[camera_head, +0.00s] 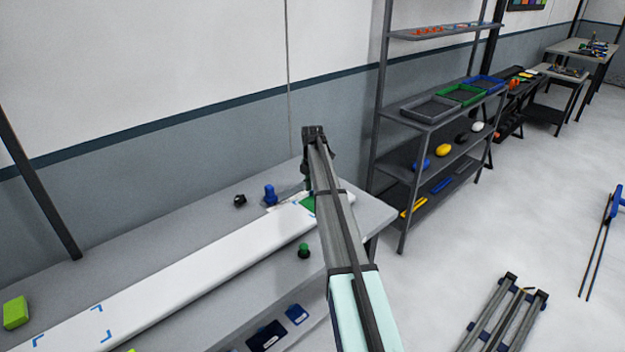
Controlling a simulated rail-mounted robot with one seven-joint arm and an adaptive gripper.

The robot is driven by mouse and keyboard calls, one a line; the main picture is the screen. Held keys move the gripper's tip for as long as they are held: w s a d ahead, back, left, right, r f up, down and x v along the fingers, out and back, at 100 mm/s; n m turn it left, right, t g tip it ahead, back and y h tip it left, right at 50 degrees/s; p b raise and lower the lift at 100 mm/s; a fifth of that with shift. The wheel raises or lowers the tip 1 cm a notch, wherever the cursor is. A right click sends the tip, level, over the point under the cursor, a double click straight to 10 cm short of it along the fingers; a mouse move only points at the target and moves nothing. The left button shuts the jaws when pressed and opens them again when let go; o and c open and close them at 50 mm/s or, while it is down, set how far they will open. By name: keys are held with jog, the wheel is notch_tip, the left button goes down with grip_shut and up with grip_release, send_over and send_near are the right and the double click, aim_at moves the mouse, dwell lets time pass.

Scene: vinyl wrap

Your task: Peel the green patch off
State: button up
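The green patch (308,203) lies on the long white panel (200,258) near its far right end, beside a blue corner mark. My arm covers part of the patch and of the panel's end. My gripper (306,182) is at the end of my arm, just above or beside the patch. It is dark, small and partly hidden by my own links. I cannot tell whether its fingers are open or shut, or whether they touch the patch.
Behind the panel are a blue tool (270,194) and a small black item (240,200). A green-topped knob (304,250) stands in front. A lime block (15,312) is at far left. A shelf rack (436,110) stands right of the bench; open floor (520,215) lies beyond.

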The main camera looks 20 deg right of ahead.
jog(key=shift+f, duration=0.25)
grip_shut()
jog(key=shift+r+p, duration=0.4)
jog(key=shift+r, duration=0.3)
dwell(0.7)
jog(key=shift+r+p, duration=1.55)
jog(key=shift+r, duration=1.9)
